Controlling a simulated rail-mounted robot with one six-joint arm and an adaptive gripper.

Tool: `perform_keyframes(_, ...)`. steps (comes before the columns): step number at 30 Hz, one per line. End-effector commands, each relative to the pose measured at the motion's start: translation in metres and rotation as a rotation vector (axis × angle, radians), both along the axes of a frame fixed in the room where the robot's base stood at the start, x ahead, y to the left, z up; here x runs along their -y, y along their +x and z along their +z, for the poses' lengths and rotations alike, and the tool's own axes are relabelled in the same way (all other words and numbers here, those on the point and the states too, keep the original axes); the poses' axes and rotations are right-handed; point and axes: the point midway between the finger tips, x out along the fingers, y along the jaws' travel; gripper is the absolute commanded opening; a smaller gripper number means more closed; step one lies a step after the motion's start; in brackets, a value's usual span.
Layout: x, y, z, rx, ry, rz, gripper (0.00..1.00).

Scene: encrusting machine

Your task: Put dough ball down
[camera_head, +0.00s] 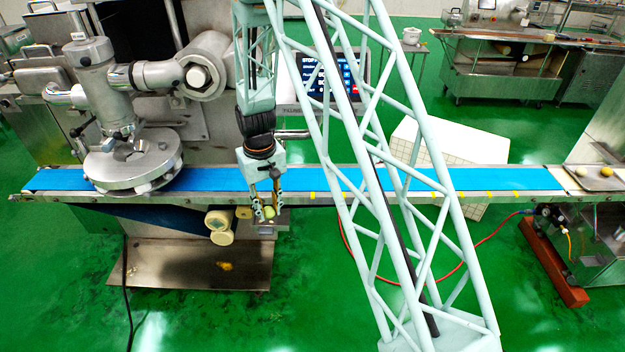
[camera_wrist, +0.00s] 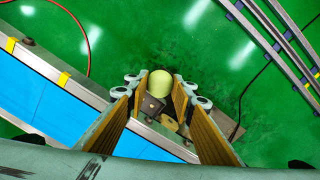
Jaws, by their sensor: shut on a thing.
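A pale yellow-green dough ball (camera_head: 269,212) is between the fingertips of my gripper (camera_head: 265,211). In the wrist view the dough ball (camera_wrist: 160,83) sits at the ends of the two fingers, and my gripper (camera_wrist: 160,88) is shut on it. The gripper points down on the near side of the blue conveyor belt (camera_head: 220,180), past its metal front rail. The belt (camera_wrist: 45,95) lies to the left of the ball in the wrist view. Whether the ball touches anything below is not clear.
A round metal machine head (camera_head: 132,165) stands over the left part of the belt. Cream rollers (camera_head: 221,237) and a low metal tray (camera_head: 190,272) are below the rail. Two small balls lie on a metal tray (camera_head: 598,184) at the far right. The belt's right part looks clear.

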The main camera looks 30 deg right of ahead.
Motion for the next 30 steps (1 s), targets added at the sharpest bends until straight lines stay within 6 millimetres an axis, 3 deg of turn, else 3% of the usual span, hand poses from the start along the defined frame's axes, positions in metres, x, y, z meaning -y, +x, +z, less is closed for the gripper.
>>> perform_keyframes(14,0.095,-0.008,0.018,-0.001,0.003,0.094,0.12)
perform_keyframes(30,0.215,-0.039,0.039,-0.001,0.008,0.229,0.12)
